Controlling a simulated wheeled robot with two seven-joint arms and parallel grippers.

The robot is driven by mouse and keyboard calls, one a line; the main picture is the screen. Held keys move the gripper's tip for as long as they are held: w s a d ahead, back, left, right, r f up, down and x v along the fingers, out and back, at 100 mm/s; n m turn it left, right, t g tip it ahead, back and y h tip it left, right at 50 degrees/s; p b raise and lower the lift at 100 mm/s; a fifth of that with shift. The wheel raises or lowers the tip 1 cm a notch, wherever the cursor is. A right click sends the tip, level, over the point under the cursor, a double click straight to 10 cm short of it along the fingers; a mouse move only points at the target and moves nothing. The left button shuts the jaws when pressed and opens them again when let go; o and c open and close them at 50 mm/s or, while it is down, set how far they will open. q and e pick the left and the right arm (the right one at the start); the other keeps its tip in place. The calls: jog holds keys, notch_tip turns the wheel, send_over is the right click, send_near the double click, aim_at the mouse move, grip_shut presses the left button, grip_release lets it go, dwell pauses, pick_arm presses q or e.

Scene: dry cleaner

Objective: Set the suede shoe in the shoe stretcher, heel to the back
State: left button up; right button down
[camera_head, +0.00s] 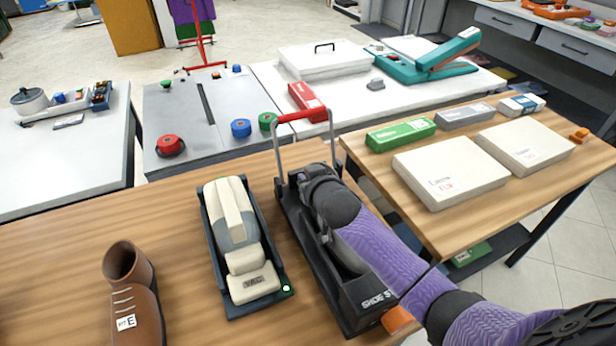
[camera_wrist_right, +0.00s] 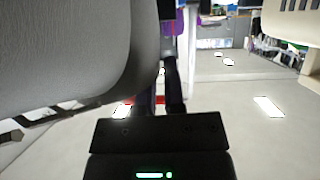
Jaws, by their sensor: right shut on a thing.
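The shoe stretcher (camera_head: 360,309) is a black frame with a red-topped handle, marked "SHOE ST", on the wooden table. My right arm lies over it from the lower right, hiding much of it. My right gripper (camera_head: 318,174) is at its far end, dark against the frame. A grey form, apparently the suede shoe (camera_head: 349,260), shows under the arm, within the stretcher. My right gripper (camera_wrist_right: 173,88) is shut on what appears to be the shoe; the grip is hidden. Heel direction and seating cannot be told. My left gripper is out of view.
A cream-and-grey device (camera_head: 233,215) in a black tray stands close left of the stretcher. A brown boot (camera_head: 137,300) tagged "E" stands farther left. White boxes (camera_head: 450,174) lie on the right table. Bare wood (camera_head: 60,265) shows at left.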

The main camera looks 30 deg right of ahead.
jog(key=shift+f, duration=0.25)
jog(key=c, duration=0.6)
grip_release()
jog(key=shift+c, duration=0.2)
jog(key=shift+s, duration=0.1)
